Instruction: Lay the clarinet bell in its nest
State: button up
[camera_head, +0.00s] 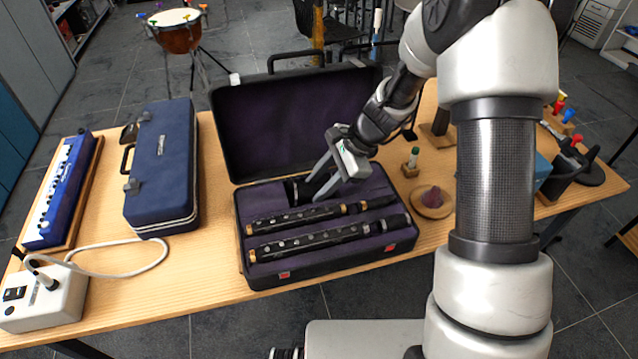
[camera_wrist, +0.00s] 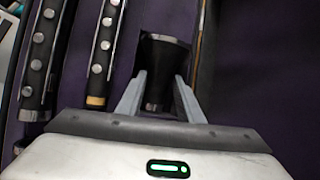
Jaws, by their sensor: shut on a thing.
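The black clarinet bell (camera_head: 293,190) is at the back left of the open clarinet case (camera_head: 327,270), which has a purple lining. My gripper (camera_head: 316,190) is shut on the bell, with one finger on each side of it. In the wrist view the bell (camera_wrist: 163,60) shows between the fingertips of my gripper (camera_wrist: 161,90), over a dark recess in the purple lining. I cannot tell whether the bell rests on the bottom of the recess. Two black clarinet joints with silver keys, an upper one (camera_head: 300,216) and a lower one (camera_head: 310,241), lie in the front of the case.
The raised case lid (camera_head: 290,125) stands just behind my gripper. A blue closed case (camera_head: 163,165) and a blue melodica-like keyboard (camera_head: 62,195) lie to the left. A grey box with a cable (camera_head: 45,300) is at front left. A round wooden dish (camera_head: 432,203) stands right of the case.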

jog(key=shift+f, duration=0.3)
jog(key=o, duration=1.3)
jog(key=shift+o, duration=0.2)
jog(key=shift+r, duration=0.1)
jog(key=p+v, duration=0.3)
jog(key=v, duration=1.4)
jog(key=shift+d, duration=0.15)
jog(key=s+d+r+n+t+h, duration=0.3)
jog(key=s+r+n, duration=0.4)
jog(key=s, duration=0.4)
jog(key=s+d+r+n+t+h, duration=0.3)
jog(key=s+r+n, duration=0.4)
jog(key=s, duration=0.4)
notch_tip(320, 180, up, 14)
jog(key=p, duration=1.4)
jog(key=shift+a+g, duration=0.25)
jog(key=shift+g, duration=0.05)
